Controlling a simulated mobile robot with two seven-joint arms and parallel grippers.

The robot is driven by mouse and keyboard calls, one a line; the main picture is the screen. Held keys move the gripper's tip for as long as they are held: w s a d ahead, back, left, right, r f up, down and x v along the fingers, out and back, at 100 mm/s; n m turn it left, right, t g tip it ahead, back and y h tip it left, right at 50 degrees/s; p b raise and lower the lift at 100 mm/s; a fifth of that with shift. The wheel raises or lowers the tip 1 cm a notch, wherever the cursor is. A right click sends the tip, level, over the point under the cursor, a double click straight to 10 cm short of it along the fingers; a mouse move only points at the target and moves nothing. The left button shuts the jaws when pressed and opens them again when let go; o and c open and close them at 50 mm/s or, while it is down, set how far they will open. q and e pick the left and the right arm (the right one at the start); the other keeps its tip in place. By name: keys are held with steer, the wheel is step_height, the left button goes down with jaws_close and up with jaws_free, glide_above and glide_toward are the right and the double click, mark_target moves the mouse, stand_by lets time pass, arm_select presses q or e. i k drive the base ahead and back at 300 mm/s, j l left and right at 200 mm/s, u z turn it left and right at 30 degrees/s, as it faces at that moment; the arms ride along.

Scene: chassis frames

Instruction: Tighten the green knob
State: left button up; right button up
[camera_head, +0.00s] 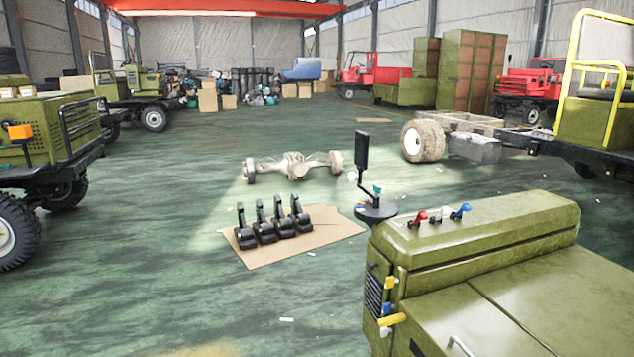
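A small green-teal piece (377,189), perhaps the green knob, shows at the lower part of a black stand (376,210) on the floor near the middle. It is too small to tell its shape or how tight it is. The stand has a round black base and a bent arm rising to an upright dark panel (361,152). No other green knob is clear to me. Neither of my grippers is in view.
A green metal housing (480,235) with red (418,217), white and blue (460,211) levers fills the right foreground. Left of the stand, several black pedal-like units stand on cardboard (325,235). An axle (294,165) lies behind. Floor at left front (170,290) is mostly clear.

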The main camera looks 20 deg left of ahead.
mark_target(378, 189)
steer(key=i+j+u, duration=0.4)
steer(key=i, duration=0.3)
steer(key=i+j+u, duration=0.2)
steer(key=i, duration=0.15)
steer(key=l, duration=0.1)
